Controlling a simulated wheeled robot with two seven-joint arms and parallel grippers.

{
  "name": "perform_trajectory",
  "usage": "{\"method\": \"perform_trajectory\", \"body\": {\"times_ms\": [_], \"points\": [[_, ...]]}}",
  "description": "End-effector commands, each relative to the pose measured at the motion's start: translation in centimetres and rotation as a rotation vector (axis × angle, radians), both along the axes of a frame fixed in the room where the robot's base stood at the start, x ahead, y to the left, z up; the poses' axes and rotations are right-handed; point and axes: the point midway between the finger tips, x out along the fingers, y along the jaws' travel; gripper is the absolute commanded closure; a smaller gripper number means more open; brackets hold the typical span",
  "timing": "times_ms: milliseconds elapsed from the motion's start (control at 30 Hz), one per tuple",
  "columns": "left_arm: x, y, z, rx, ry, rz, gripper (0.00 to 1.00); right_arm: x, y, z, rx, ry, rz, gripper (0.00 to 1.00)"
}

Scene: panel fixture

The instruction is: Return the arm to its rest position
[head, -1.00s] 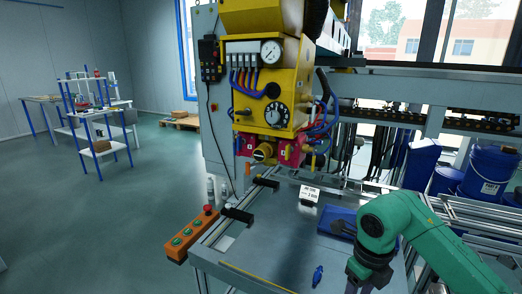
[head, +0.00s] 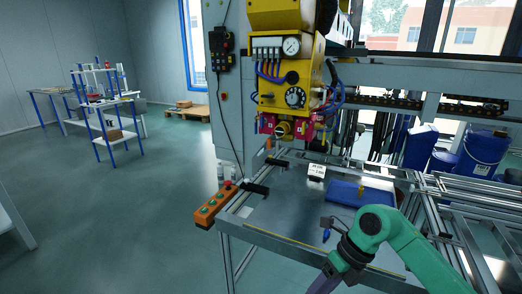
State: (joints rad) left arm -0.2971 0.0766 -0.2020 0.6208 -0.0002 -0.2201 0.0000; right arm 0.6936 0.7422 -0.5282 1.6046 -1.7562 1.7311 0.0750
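My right arm (head: 385,232), green with a dark wrist, comes in from the lower right in the head view. It bends down over the front edge of the metal worktable (head: 285,215). My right gripper (head: 325,284) is at the bottom edge, dark and partly cut off; its fingers do not show clearly. My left arm and gripper are not in view.
A yellow panel machine (head: 290,75) with a gauge and dial hangs over the table. A blue tray (head: 362,196) and a small white sign (head: 317,171) are on the table. An orange button box (head: 215,205) sits at its left corner. Open floor (head: 130,215) lies left.

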Motion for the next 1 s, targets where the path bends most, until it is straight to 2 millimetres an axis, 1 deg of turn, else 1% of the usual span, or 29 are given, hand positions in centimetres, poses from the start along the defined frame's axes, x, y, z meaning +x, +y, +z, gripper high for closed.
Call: {"method": "perform_trajectory", "body": {"times_ms": [33, 100, 167, 200, 267, 300, 333, 367, 400, 433, 467, 500, 533, 567, 600, 667, 700, 767, 800, 867, 900, 967, 1000], "points": [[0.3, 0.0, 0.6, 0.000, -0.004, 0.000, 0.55, 0.2, 1.5, 0.2, 0.094, 0.024, -0.024, 0.43], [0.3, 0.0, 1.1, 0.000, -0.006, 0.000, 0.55, 0.9, 3.7, 0.5, 0.260, 0.059, -0.087, 0.43], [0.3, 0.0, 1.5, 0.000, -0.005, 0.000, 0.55, 1.9, 5.4, 0.9, 0.414, 0.096, -0.167, 0.43], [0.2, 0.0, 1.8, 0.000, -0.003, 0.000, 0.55, 2.8, 6.2, 1.2, 0.520, 0.125, -0.238, 0.43], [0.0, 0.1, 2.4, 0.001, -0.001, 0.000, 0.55, 4.6, 7.0, 1.4, 0.684, 0.173, -0.377, 0.43], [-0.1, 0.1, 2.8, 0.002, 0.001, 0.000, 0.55, 6.1, 6.9, 1.2, 0.795, 0.211, -0.497, 0.43], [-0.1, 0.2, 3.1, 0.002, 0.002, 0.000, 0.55, 7.4, 6.6, 0.8, 0.877, 0.243, -0.607, 0.43], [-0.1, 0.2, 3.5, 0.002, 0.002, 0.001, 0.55, 8.8, 5.7, -0.1, 0.959, 0.280, -0.738, 0.43], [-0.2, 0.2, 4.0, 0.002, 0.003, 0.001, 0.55, 10.4, 4.1, -2.0, 1.050, 0.329, -0.930, 0.43], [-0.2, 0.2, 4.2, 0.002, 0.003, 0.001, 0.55, 11.2, 2.6, -3.8, 1.099, 0.361, -1.072, 0.43], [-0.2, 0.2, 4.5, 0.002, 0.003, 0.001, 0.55, 11.7, 1.1, -5.9, 1.133, 0.393, -1.208, 0.43], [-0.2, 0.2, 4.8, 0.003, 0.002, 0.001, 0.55, 11.9, -1.1, -9.0, 1.160, 0.429, -1.385, 0.43], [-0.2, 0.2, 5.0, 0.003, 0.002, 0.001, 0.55, 11.6, -2.6, -11.4, 1.167, 0.456, -1.512, 0.43], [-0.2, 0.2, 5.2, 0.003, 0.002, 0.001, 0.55, 11.0, -4.1, -13.8, 1.165, 0.480, -1.633, 0.43], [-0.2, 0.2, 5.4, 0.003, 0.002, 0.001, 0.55, 9.8, -5.8, -17.0, 1.153, 0.510, -1.783, 0.43], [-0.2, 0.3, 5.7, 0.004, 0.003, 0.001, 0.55, 7.2, -8.1, -21.6, 1.110, 0.552, -1.995, 0.43], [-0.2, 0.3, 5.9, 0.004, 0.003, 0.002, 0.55, 5.1, -9.4, -24.4, 1.071, 0.576, -2.128, 0.43], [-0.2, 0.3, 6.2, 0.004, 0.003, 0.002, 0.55, 1.4, -11.1, -28.4, 0.996, 0.611, -2.315, 0.43], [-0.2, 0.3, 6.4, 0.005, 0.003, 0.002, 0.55, -1.4, -12.0, -30.9, 0.937, 0.634, -2.434, 0.43], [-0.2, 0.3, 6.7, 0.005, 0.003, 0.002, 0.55, -5.9, -13.0, -34.1, 0.836, 0.666, -2.601, 0.43], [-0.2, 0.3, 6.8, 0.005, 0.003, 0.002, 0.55, -9.1, -13.5, -36.0, 0.758, 0.684, -2.706, 0.43], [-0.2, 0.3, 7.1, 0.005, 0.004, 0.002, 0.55, -14.2, -13.9, -38.5, 0.630, 0.712, -2.853, 0.43], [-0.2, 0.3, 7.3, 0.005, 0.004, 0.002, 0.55, -17.7, -13.9, -39.8, 0.540, 0.731, -2.946, 0.43]]}}
